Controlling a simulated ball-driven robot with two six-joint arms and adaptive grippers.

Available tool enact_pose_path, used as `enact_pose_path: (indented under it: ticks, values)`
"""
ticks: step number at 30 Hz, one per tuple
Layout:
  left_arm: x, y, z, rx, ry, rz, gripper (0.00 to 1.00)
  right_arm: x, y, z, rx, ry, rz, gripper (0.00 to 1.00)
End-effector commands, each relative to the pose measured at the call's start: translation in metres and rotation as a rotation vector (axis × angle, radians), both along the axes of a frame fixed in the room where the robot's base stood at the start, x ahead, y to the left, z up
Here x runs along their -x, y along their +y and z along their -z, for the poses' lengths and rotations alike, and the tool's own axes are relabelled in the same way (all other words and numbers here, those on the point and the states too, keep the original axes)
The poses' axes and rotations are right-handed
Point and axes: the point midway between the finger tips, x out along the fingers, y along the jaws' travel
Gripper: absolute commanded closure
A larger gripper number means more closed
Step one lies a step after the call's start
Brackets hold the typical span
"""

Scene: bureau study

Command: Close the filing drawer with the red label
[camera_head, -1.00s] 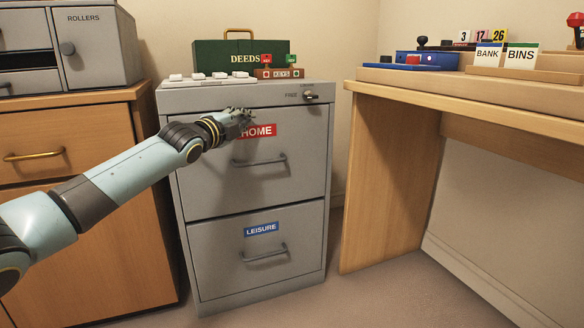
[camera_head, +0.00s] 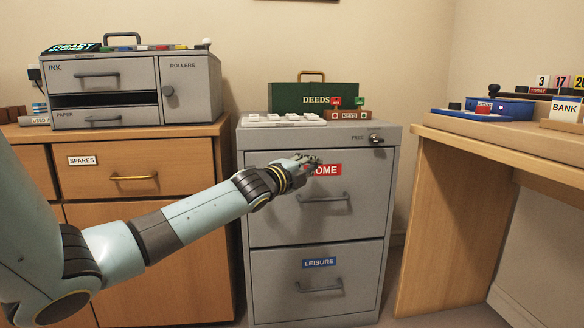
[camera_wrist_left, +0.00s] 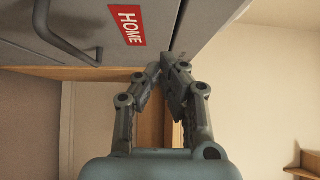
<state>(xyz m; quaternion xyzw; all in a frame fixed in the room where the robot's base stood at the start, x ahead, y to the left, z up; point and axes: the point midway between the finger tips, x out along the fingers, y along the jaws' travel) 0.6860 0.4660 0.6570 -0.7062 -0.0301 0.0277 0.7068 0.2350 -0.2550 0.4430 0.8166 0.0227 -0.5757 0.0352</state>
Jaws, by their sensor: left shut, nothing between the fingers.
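The grey filing cabinet (camera_head: 262,138) stands in the middle of the head view. Its upper drawer (camera_head: 280,215) has the red HOME label (camera_head: 322,169) and a bar handle (camera_head: 324,197). This drawer front looks flush or nearly flush; I cannot tell whether a small gap remains. The red label (camera_wrist_left: 127,25) also shows in the wrist view. My left gripper (camera_head: 312,160) is shut and empty in front of the drawer's upper part, covering the label's left end. In the wrist view its fingers (camera_wrist_left: 166,64) meet near the drawer's edge; contact is unclear. My right gripper is out of view.
The lower drawer (camera_head: 275,285), labelled LEISURE, looks shut. A green DEEDS box (camera_head: 285,97) and a key rack (camera_head: 350,114) stand on the cabinet. A wooden cabinet (camera_head: 150,235) is close on the left and a desk (camera_head: 455,225) on the right.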

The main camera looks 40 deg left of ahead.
Motion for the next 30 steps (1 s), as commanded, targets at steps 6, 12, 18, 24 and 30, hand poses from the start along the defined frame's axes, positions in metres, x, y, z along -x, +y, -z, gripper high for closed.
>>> enact_pose_path:
  ticks: [6,12,18,24,30]
  values:
    - [0.018,-0.002,-0.001,-0.004,0.003,0.003,1.0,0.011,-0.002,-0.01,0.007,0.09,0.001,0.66]
    - [0.039,-0.003,0.003,-0.009,0.005,0.006,1.0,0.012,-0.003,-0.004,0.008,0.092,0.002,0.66]
    - [0.069,-0.006,0.003,-0.006,0.007,0.003,1.0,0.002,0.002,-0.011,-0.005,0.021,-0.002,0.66]
    - [0.081,-0.007,0.0,-0.002,0.001,0.003,1.0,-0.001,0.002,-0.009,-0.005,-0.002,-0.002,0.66]
    - [0.082,-0.008,-0.001,0.001,-0.001,0.003,1.0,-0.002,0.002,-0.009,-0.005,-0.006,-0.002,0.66]
